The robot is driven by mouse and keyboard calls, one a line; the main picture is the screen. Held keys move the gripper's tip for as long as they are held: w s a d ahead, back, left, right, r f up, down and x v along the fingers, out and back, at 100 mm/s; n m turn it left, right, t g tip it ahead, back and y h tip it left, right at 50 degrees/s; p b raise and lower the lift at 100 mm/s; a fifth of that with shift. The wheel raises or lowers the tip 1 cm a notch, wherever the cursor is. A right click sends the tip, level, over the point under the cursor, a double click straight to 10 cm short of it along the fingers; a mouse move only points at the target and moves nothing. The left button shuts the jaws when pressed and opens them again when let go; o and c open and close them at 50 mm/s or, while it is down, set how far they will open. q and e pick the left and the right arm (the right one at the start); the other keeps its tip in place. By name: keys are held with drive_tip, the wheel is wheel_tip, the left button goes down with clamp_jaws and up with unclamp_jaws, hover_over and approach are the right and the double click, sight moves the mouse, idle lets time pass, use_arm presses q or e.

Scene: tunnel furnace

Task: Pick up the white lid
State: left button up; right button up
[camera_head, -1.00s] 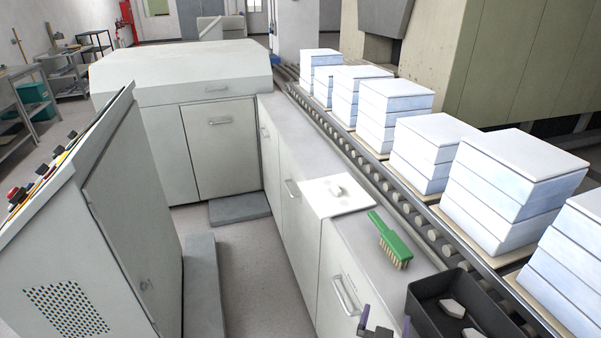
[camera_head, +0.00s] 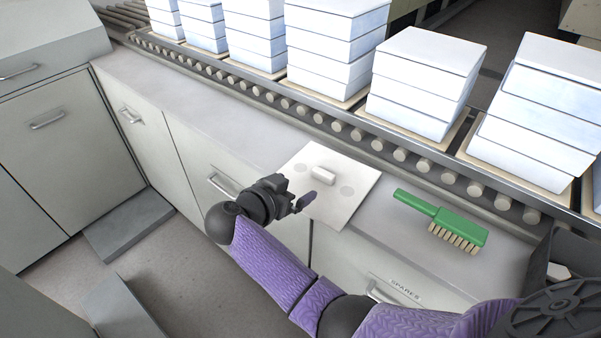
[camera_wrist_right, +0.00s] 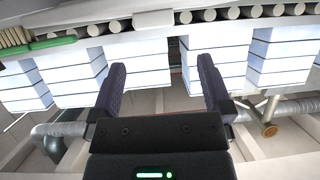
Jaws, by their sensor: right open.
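The white lid (camera_head: 345,203) is a flat square plate with a small raised handle (camera_head: 324,176) in its middle. It lies on the grey counter top beside the roller conveyor. My right gripper (camera_head: 298,196) is at the lid's near left edge in the head view, short of the handle, and seems not to touch it. In the right wrist view my right gripper (camera_wrist_right: 161,70) has its two purple fingers spread with nothing between them. I cannot clearly tell the lid in that view. My left gripper is not in view.
A green brush (camera_head: 440,219) lies right of the lid. A dark bin (camera_head: 545,262) stands at the far right. Stacks of white blocks (camera_head: 425,80) stand on the roller conveyor (camera_head: 356,135) behind. The counter (camera_head: 180,95) left of the lid is clear.

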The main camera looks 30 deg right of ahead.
sight(321, 175)
drive_tip(key=b+x, duration=0.1)
drive_tip(key=x, duration=0.2)
drive_tip(key=b+x, duration=0.1)
drive_tip(key=x, duration=0.2)
drive_tip(key=b+x, duration=0.1)
drive_tip(key=x, duration=0.2)
drive_tip(key=shift+s+d+r, duration=0.1)
drive_tip(key=shift+s+d, duration=0.25)
drive_tip(key=shift+d, duration=0.05)
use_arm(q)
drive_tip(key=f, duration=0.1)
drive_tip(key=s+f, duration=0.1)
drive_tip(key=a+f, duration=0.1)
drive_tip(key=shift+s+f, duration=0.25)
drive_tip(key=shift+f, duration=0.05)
use_arm(e)
drive_tip(key=shift+r, duration=0.15)
clamp_jaws()
